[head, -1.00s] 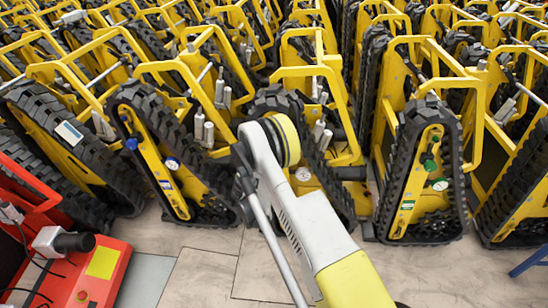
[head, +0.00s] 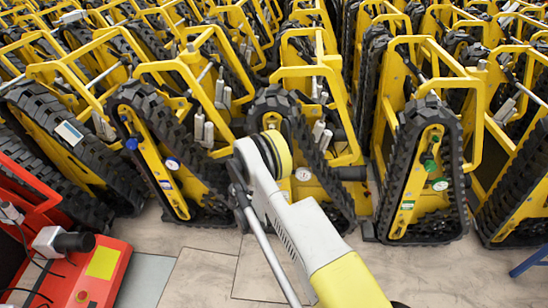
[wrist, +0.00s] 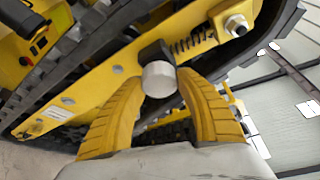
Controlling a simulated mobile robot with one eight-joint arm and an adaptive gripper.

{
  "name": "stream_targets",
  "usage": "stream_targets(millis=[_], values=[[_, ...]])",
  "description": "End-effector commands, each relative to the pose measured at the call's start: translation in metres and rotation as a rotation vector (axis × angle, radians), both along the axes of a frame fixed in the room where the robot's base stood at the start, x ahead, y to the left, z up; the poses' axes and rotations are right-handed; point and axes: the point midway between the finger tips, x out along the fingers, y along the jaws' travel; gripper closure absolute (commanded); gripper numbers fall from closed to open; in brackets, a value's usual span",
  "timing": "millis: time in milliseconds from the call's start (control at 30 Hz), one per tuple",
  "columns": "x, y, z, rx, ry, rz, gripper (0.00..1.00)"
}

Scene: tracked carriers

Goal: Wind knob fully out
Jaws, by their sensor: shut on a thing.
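A pale grey-white round knob (wrist: 157,79) sits on a dark bracket at the side of a yellow tracked carrier (wrist: 115,68) in the wrist view. The yellow ribbed fingers of my gripper (wrist: 160,88) reach up on both sides of the knob and are shut on it. Finger contact is partly hard to make out.
Rows of yellow carriers with black rubber tracks fill the back. A neighbouring carrier shows a blue knob (head: 131,143), and another shows a green knob (head: 428,163). A red machine (head: 90,272) stands at the lower left. The tiled floor (head: 200,275) in front is clear.

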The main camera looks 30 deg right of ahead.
Motion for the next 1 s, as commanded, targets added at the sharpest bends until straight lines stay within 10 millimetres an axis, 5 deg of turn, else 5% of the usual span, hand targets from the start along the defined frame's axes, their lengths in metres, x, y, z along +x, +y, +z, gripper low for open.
stream_targets(millis=[233, 267, 333, 700, 900, 1000], values=[[0.001, 0.0, 0.001, -0.001, -0.001, 0.001, 0.89], [0.001, 0.0, 0.001, -0.001, -0.001, 0.001, 0.56], [0.001, 0.0, 0.001, -0.001, -0.001, 0.001, 0.36], [0.0, 0.0, 0.005, 0.001, -0.001, 0.0, 0.36], [0.0, 0.0, 0.039, -0.001, -0.001, 0.0, 0.36], [-0.001, -0.001, 0.061, -0.003, 0.0, -0.002, 0.24]])
